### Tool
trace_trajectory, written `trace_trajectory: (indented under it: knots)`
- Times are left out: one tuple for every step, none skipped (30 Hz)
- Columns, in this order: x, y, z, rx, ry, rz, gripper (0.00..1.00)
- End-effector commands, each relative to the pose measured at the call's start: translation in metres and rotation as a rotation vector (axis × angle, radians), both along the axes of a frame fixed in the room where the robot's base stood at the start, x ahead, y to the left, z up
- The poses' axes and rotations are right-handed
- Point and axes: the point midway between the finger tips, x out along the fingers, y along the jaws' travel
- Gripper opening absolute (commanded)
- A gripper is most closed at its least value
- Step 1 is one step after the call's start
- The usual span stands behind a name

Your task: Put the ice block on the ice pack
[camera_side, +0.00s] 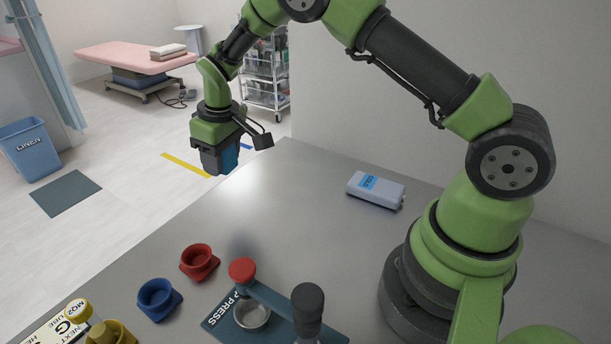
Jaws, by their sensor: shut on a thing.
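My gripper (220,163) hangs in the air at the upper left, over the far left part of the table. It is shut on a blue block (229,159), which I take as the ice block; the dark jaw hides part of it. The ice pack (376,190) is a pale blue-white slab with a bright blue label. It lies flat on the table, to the right of my gripper and lower than it, well apart from the block. Nothing is seen on top of it.
The grey table (300,205) is clear between gripper and pack. At the front stand a red cup (200,262), a blue cup (159,299), a press (222,318) with a red knob and dark handle, and a yellow holder (113,333). A wall stands behind the pack.

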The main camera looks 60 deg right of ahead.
Motion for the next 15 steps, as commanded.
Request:
trace_trajectory:
  knots:
    - [0.0, -0.002, 0.002, 0.0, -0.001, -0.003, 0.21]
    - [-0.001, -0.004, 0.002, 0.0, -0.001, -0.009, 0.21]
    - [-0.002, -0.008, 0.002, 0.0, 0.0, -0.021, 0.21]
    - [-0.004, -0.014, 0.003, 0.0, 0.001, -0.035, 0.21]
    - [-0.007, -0.02, 0.004, 0.0, 0.0, -0.053, 0.21]
    - [-0.011, -0.032, 0.005, -0.001, 0.001, -0.084, 0.21]
    - [-0.016, -0.042, 0.006, -0.001, 0.001, -0.111, 0.21]
    - [-0.021, -0.053, 0.007, 0.0, 0.001, -0.144, 0.21]
    - [-0.03, -0.07, 0.009, 0.0, 0.001, -0.192, 0.21]
    - [-0.039, -0.083, 0.011, -0.002, 0.002, -0.233, 0.21]
    - [-0.048, -0.097, 0.013, -0.001, 0.002, -0.276, 0.21]
    - [-0.063, -0.115, 0.015, 0.0, 0.002, -0.338, 0.21]
    - [-0.074, -0.127, 0.017, -0.001, 0.001, -0.384, 0.21]
    - [-0.087, -0.139, 0.018, -0.001, 0.001, -0.431, 0.21]
    - [-0.104, -0.153, 0.02, 0.0, 0.0, -0.493, 0.21]
